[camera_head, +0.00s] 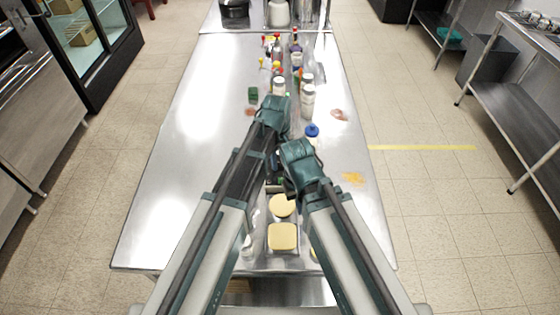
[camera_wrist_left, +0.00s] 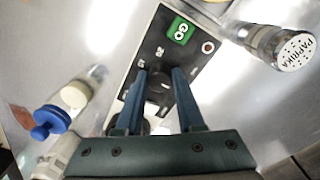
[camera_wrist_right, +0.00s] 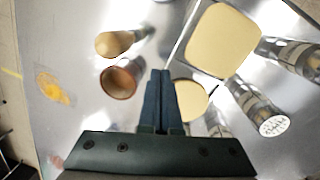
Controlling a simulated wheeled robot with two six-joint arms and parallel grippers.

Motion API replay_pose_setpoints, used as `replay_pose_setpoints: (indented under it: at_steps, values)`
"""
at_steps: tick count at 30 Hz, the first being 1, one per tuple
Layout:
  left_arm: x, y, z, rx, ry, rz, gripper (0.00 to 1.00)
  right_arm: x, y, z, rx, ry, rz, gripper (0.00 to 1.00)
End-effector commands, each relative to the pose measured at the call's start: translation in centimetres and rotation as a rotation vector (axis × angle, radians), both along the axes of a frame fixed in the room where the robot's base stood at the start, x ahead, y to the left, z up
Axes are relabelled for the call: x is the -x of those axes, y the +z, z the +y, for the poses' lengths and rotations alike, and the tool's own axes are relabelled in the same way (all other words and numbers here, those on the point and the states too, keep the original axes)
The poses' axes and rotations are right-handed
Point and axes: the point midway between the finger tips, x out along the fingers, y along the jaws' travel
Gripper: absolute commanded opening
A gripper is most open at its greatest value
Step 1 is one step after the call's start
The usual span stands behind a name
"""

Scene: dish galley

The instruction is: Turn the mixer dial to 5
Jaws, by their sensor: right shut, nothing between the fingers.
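The black mixer panel (camera_wrist_left: 201,60) shows in the left wrist view, with a green GO button (camera_wrist_left: 180,31) and a small round red-and-white mark. The dark dial (camera_wrist_left: 159,86) sits on it, with small white numbers around it that are too blurred to read surely. My left gripper (camera_wrist_left: 160,72) is open, one finger on each side of the dial; whether they touch it I cannot tell. In the head view my arms largely hide the panel. My right gripper (camera_wrist_right: 162,73) is shut and empty above the counter, near the yellow round pad and a brown cup.
A paprika shaker (camera_wrist_left: 280,47) and a blue-capped bottle (camera_wrist_left: 50,122) stand near the panel. A yellow square pad (camera_head: 283,237), a brown cup (camera_wrist_right: 118,82) and spilled yellow powder (camera_head: 353,178) are on the counter. Its left side (camera_head: 190,150) is clear.

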Motion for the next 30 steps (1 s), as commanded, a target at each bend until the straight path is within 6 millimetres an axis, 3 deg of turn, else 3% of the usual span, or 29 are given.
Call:
replay_pose_setpoints:
  at_steps: [1,4,17,30]
  values:
    - [-0.01,0.0,-0.01,0.0,0.0,0.0,0.17,0.0,0.0,0.0,0.0,0.0,0.0,0.0]
    - [-0.01,0.0,-0.01,0.001,0.0,-0.001,0.0,0.0,0.0,0.0,0.0,0.0,0.0,0.0]
    - [-0.02,-0.01,0.0,0.001,-0.062,0.0,0.0,0.0,-0.01,0.0,0.0,0.0,0.0,0.0]
    - [-0.09,-0.01,0.06,0.001,-0.428,-0.001,0.0,0.0,-0.01,0.0,0.0,0.0,0.0,0.0]
